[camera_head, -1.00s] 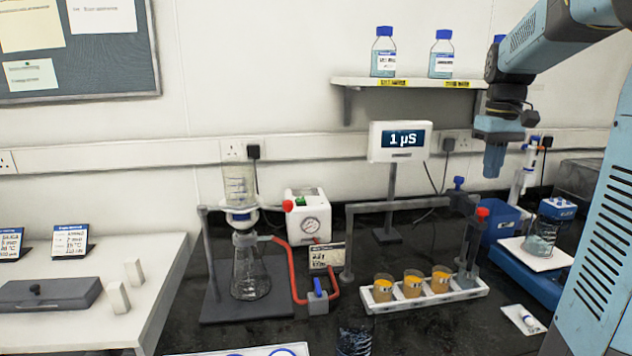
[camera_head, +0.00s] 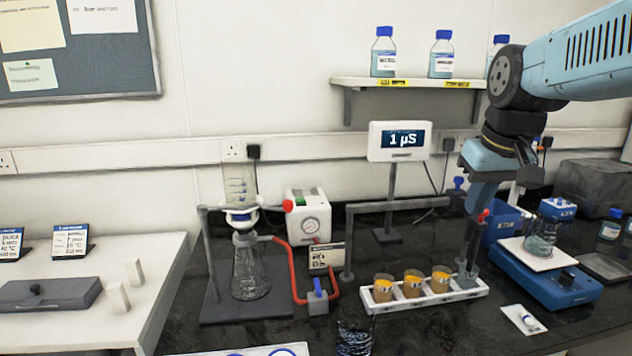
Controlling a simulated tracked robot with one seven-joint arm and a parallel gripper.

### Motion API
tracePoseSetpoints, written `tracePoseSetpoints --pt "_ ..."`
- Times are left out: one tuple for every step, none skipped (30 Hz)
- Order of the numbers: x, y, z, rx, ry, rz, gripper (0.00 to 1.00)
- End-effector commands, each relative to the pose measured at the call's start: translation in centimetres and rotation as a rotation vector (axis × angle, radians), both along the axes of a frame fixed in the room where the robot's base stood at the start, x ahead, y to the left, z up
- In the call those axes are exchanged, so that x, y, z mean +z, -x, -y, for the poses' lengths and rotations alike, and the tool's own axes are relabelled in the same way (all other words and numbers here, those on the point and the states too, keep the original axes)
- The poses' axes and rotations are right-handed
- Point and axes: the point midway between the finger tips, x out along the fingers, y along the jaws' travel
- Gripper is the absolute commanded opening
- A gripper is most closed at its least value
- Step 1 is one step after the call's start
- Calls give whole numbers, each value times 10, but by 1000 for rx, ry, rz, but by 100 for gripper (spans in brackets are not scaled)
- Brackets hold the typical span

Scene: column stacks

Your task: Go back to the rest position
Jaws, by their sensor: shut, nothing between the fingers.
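My gripper (camera_head: 470,238) hangs from the blue arm at the right of the picture, pointing down. It is shut and empty. Its fingers are near the right end of the white rack (camera_head: 425,300), which holds several small containers of orange contents (camera_head: 413,284). I cannot tell whether the fingers are above or behind the rack's right end. A valve with a red knob (camera_head: 483,215) shows close beside the gripper, partly covered by it.
A filter flask (camera_head: 250,270) with red tubing stands left of centre. A blue balance (camera_head: 545,280) carries a beaker (camera_head: 541,237) at right. Bottles stand on the shelf (camera_head: 400,83).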

Motion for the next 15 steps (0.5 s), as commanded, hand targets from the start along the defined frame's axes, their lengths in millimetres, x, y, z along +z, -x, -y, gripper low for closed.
tracePoseSetpoints --pt "-4 11 -6 -4 -1 20 0" --pt "-6 16 -9 -6 -3 33 0" --pt "-9 23 -13 -12 -5 48 0" --pt "-12 28 -16 -16 -7 60 0" --pt "-14 33 -18 -19 -8 72 0" --pt "-18 39 -22 -24 -10 86 0" --pt "-21 44 -24 -27 -11 97 0" --pt "-23 48 -26 -30 -13 109 0" --pt "-27 53 -29 -36 -15 120 0" --pt "-29 57 -31 -39 -17 130 0" --pt "-31 60 -32 -41 -18 137 0" --pt "-34 64 -34 -45 -19 148 0" --pt "-36 66 -35 -48 -20 153 0" --pt "-38 68 -36 -49 -21 157 0" --pt "-39 70 -37 -51 -22 164 0"
